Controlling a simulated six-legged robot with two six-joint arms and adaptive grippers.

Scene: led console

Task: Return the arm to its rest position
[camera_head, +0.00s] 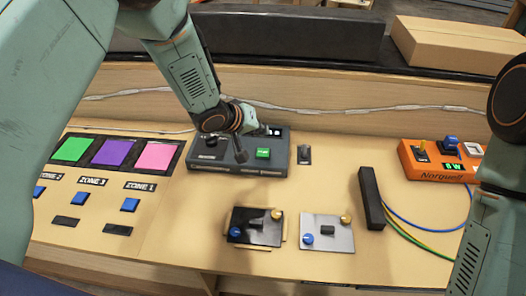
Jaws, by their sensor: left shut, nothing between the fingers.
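My left arm comes in from the upper left, and its wrist hangs over the dark grey console box (225,166). My left gripper (243,152) is dark, small and partly hard to make out against the box; it is shut with nothing in it. It is close to the box's green-lit button (263,153), but I cannot tell whether it touches the box. Parts of my right arm show at the right edge, and its gripper is out of view.
Left on the desk are green, purple and pink panels (115,152) with blue buttons (130,204). In front are a black plate (256,227) and a grey plate (327,233) with knobs. A black bar (371,198) with cables and an orange box (425,166) stand right. A cardboard box (455,45) is behind.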

